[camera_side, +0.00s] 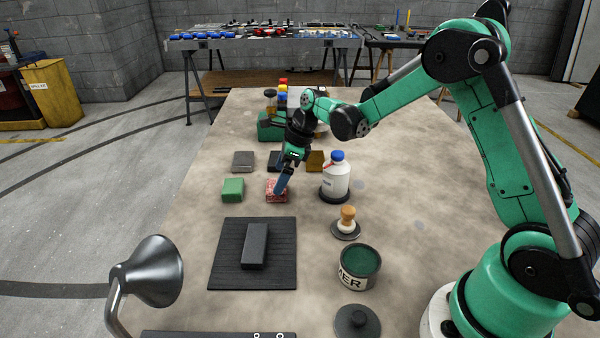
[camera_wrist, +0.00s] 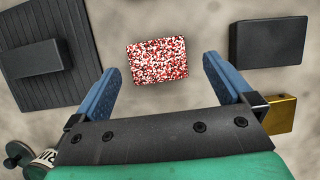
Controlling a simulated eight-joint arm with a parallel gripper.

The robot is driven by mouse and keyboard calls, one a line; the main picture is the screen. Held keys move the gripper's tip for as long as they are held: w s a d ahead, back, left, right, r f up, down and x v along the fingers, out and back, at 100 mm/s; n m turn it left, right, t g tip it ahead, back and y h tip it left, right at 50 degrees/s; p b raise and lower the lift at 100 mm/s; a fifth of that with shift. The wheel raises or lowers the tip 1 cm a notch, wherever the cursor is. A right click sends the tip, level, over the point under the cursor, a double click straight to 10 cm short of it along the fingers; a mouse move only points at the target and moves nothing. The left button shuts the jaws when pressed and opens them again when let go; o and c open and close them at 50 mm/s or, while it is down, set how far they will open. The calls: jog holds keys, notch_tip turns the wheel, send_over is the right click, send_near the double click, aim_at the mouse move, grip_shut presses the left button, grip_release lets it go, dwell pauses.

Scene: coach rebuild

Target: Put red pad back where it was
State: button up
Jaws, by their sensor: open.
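The red pad (camera_side: 277,190) is a small block with a speckled red and white surface, lying on the table. It also shows in the wrist view (camera_wrist: 158,61), between and beyond the fingertips. My gripper (camera_side: 281,187) is over the pad in the side view, and a blue finger hides part of it. In the wrist view my gripper (camera_wrist: 160,75) has its two blue fingers wide apart, with nothing between them. The pad appears apart from both fingers there.
A green block (camera_side: 232,190) sits left of the pad. Dark blocks, including a grey one (camera_side: 243,161), and a gold block (camera_side: 315,160) stand behind. A white bottle (camera_side: 336,178) stands close on the right. A ribbed black mat (camera_side: 225,272) bearing a dark bar (camera_side: 255,246) lies in front.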

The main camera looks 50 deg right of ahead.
jog(key=v, duration=0.9)
jog(key=s+a+r+n+t+h, duration=0.1)
jog(key=s+a+n+t, duration=0.1)
jog(key=s+n, duration=0.5)
jog(key=s+a+r+n+t+h, duration=0.1)
jog(key=s+a+n, duration=0.3)
jog(key=n, duration=1.6)
jog(key=s+h, duration=0.1)
jog(key=s, duration=0.2)
jog(key=shift+a+t, duration=0.4)
